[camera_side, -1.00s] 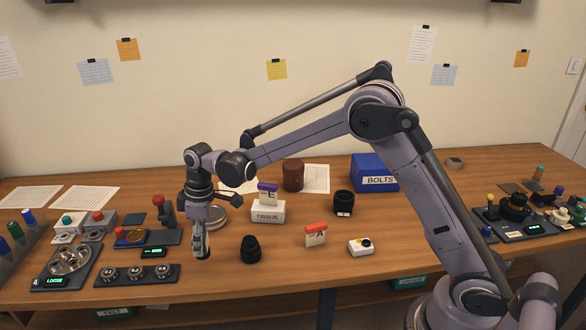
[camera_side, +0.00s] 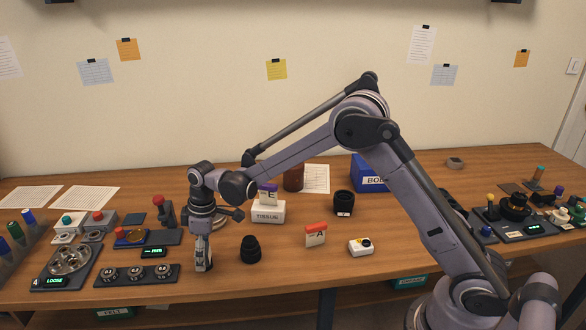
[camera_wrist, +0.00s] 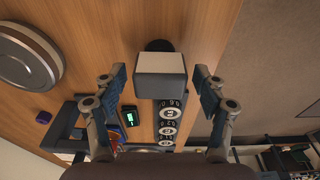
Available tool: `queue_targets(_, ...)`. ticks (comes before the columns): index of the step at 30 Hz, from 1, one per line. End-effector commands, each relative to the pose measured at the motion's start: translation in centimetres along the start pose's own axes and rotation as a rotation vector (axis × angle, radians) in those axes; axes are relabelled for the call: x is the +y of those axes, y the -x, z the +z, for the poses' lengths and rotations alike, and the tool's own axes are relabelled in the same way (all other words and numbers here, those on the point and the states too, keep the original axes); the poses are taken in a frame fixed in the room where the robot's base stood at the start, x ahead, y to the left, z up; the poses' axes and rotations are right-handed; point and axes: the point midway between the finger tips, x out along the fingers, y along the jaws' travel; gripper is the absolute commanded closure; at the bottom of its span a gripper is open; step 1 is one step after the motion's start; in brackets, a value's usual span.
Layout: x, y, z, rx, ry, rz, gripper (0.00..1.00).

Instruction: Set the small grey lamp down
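The small grey lamp (camera_wrist: 160,80) shows in the wrist view as a pale grey box-shaped head between the fingers of my gripper (camera_wrist: 160,82). The fingers are apart, with a narrow gap on each side of the lamp. In the side view my gripper (camera_side: 203,264) points straight down, low over the front left of the table, right of the three-dial strip. The lamp is hard to tell from the fingers there, and its contact with the table cannot be made out.
A three-dial strip (camera_side: 136,275) lies close on the left. A black lens barrel (camera_side: 250,250) stands to the right. A round metal dish (camera_wrist: 28,55) lies behind, with a white tissue box (camera_side: 268,212) beyond. Bare wood lies between strip and barrel.

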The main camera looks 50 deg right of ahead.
Motion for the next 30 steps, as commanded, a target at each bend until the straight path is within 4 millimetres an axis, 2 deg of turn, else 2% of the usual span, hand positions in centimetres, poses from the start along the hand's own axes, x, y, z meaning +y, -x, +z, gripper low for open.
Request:
queue_targets(5,0.0,0.1,0.0,0.0,0.0,0.0,0.29)
queue_targets(10,0.0,1.4,0.0,0.0,0.0,0.0,0.29)
queue_targets(24,0.0,10.1,0.0,0.0,0.0,0.0,0.29)
queue_targets(30,0.0,12.0,0.0,0.0,0.0,0.0,0.29)
